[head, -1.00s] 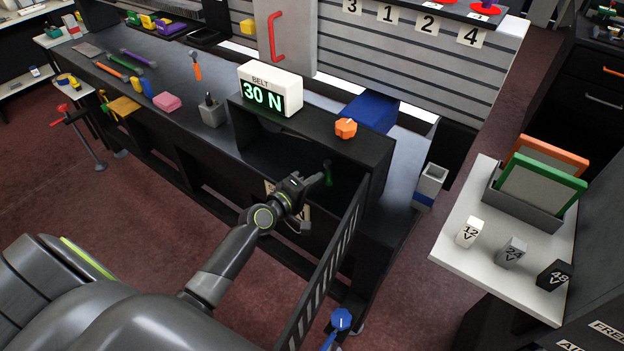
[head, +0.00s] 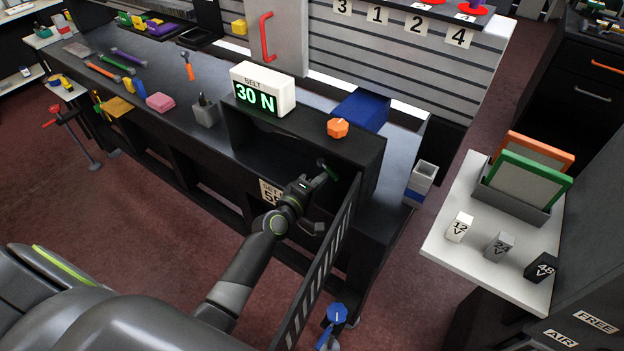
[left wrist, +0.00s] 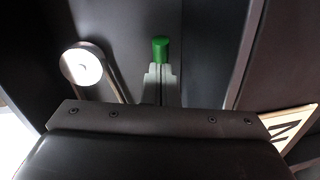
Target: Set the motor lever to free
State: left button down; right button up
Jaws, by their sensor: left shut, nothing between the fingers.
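A green-tipped lever (head: 327,169), apparently the motor lever, is inside the dark bay under the display box. In the left wrist view its green knob (left wrist: 160,48) is just beyond my fingertips. My left gripper (head: 320,179) reaches into the bay. Its fingers (left wrist: 160,82) are shut with nothing between them, close to the knob. I cannot tell whether they touch it. Most of the lever's stem is hidden behind the gripper. My right gripper is not in view.
A slatted dark guard (head: 322,265) stands just right of my left arm. The belt display (head: 262,90) reads 30 N, with an orange knob (head: 338,128) nearby. A round pale pulley (left wrist: 82,65) is left of the fingers. A FREE label (head: 596,321) shows at lower right.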

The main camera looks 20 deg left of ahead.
pick_arm(q)
jog(key=shift+w+d, duration=0.25)
jog(key=shift+d, duration=0.35)
jog(key=shift+d+r, duration=0.1)
dwell(0.3)
